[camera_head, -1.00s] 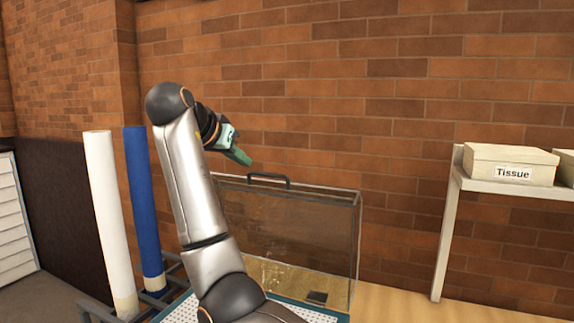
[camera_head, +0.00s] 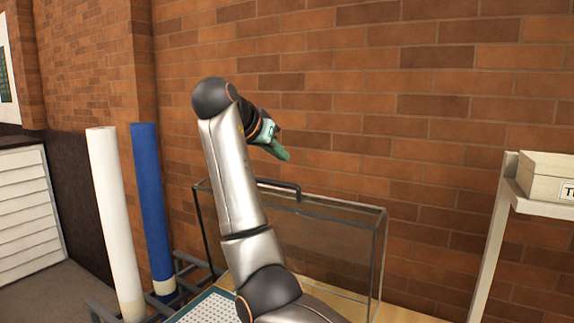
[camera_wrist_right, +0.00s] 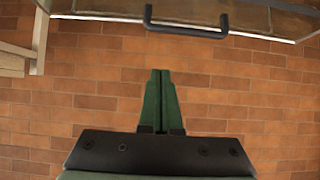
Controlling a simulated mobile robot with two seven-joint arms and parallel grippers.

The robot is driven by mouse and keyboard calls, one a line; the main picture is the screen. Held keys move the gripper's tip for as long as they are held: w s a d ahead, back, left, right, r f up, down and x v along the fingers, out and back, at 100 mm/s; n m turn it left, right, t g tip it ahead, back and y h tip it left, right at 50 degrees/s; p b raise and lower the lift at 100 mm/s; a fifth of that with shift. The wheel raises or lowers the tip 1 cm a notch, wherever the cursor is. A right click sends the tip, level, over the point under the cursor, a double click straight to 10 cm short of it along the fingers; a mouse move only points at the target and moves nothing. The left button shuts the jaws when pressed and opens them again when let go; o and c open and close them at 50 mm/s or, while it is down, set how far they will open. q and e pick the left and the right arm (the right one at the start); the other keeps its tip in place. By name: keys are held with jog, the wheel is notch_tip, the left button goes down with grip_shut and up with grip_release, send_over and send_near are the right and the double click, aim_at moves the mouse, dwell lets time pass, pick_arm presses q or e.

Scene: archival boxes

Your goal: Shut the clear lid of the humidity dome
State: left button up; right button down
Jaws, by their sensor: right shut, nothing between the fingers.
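The clear lid (camera_head: 345,240) of the humidity dome stands raised, with dark edges and a black bar handle (camera_head: 278,188) along its top edge. The handle also shows at the top of the right wrist view (camera_wrist_right: 186,24). My right gripper (camera_head: 286,157) has green fingers. It is just above the handle in the head view and apart from it in the wrist view, where the closed fingertips (camera_wrist_right: 160,72) meet with nothing between them. The perforated tray (camera_head: 207,308) with a teal rim lies below; my right arm hides part of the lid and tray. My left gripper is not in view.
A white roll (camera_head: 113,220) and a blue roll (camera_head: 149,205) stand in a grey rack at left. A white shelf (camera_head: 545,203) with a box (camera_head: 545,176) stands at right. A brick wall (camera_head: 420,95) is close behind the lid.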

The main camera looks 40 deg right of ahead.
aim_at(288, 184)
jog(key=p+x, duration=0.1)
jog(key=x, duration=0.7)
jog(key=shift+d+f+p, duration=0.1)
jog(key=shift+d+p, duration=0.1)
jog(key=shift+p, duration=0.1)
jog(key=shift+w+f, duration=0.1)
jog(key=shift+f, duration=0.3)
jog(key=shift+s+a+f+p, duration=0.1)
jog(key=shift+s+a+f, duration=0.1)
jog(key=shift+a, duration=0.3)
jog(key=shift+s+a+f+p, duration=0.1)
jog(key=shift+a+f, duration=0.05)
jog(key=shift+a, duration=0.4)
jog(key=shift+s+a+f+p, duration=0.1)
jog(key=shift+s+a+f, duration=0.1)
jog(key=shift+a, duration=0.3)
jog(key=shift+a, duration=0.1)
